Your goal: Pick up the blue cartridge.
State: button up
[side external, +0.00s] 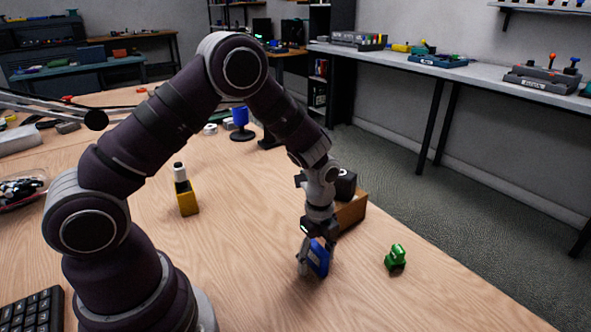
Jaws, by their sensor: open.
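The blue cartridge (319,258) is a small blue block with a pale patch, on the wooden table right of my arm's base. It looks tilted, with its upper part close under my gripper (314,256). My gripper points down over it and is open. One grey finger shows at the cartridge's left side; the other finger is hidden or hard to make out. I cannot tell whether the fingers touch the cartridge.
A green piece (396,257) stands to the right. A brown box (351,211) is just behind my gripper. A yellow bottle-like item (186,191) and a blue cup-like item (241,122) stand farther left and back. The table front is clear.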

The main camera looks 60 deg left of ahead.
grip_shut()
dwell(0.3)
